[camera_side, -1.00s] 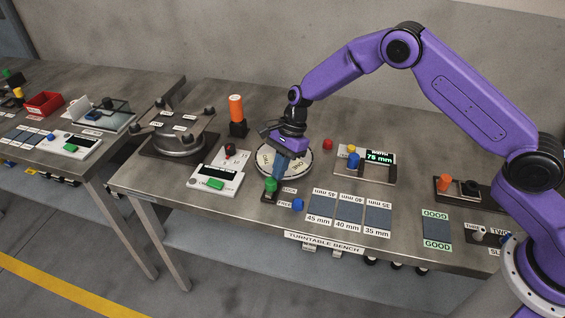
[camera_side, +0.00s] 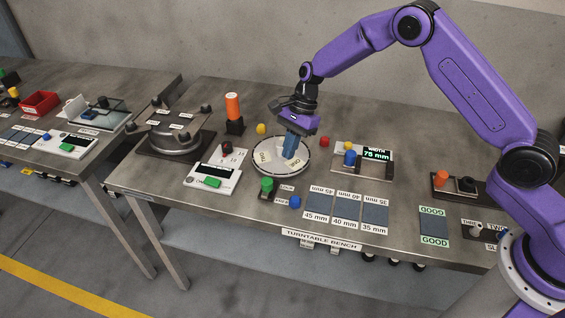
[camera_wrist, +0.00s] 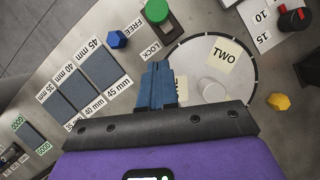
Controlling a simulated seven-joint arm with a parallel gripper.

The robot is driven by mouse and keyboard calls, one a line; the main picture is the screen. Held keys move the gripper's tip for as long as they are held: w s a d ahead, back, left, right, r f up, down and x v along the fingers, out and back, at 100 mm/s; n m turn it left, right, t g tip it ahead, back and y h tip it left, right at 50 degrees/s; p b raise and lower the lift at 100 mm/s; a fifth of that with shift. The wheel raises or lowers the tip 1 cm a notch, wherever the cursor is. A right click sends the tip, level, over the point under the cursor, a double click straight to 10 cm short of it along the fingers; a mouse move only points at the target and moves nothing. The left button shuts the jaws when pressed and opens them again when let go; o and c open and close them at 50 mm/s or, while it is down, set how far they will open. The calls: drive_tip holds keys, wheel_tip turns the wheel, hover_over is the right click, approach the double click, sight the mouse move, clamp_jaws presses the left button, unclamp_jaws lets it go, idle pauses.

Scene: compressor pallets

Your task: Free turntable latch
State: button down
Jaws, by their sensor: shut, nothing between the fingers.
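The turntable latch has an upright green knob (camera_side: 267,184) on a small dark base, left of the LOCK and FREE labels (camera_side: 285,195). In the wrist view the green knob (camera_wrist: 157,12) is at the top edge. I cannot tell for certain which label it lines up with. The turntable is a round pale disc (camera_side: 262,166) with a dark rim; its TWO label (camera_wrist: 224,53) and a white round piece (camera_wrist: 212,90) show. My gripper (camera_side: 289,157) is shut and empty, its blue fingers pointing down above the turntable, apart from the knob. My gripper (camera_wrist: 155,68) hides part of another label.
A blue piece (camera_side: 295,201) lies by the FREE label. A yellow piece (camera_side: 261,129) and a red piece (camera_side: 324,141) lie behind the turntable.

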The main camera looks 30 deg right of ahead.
drive_tip(key=v, duration=0.6)
drive_tip(key=shift+s, duration=0.1)
idle(0.3)
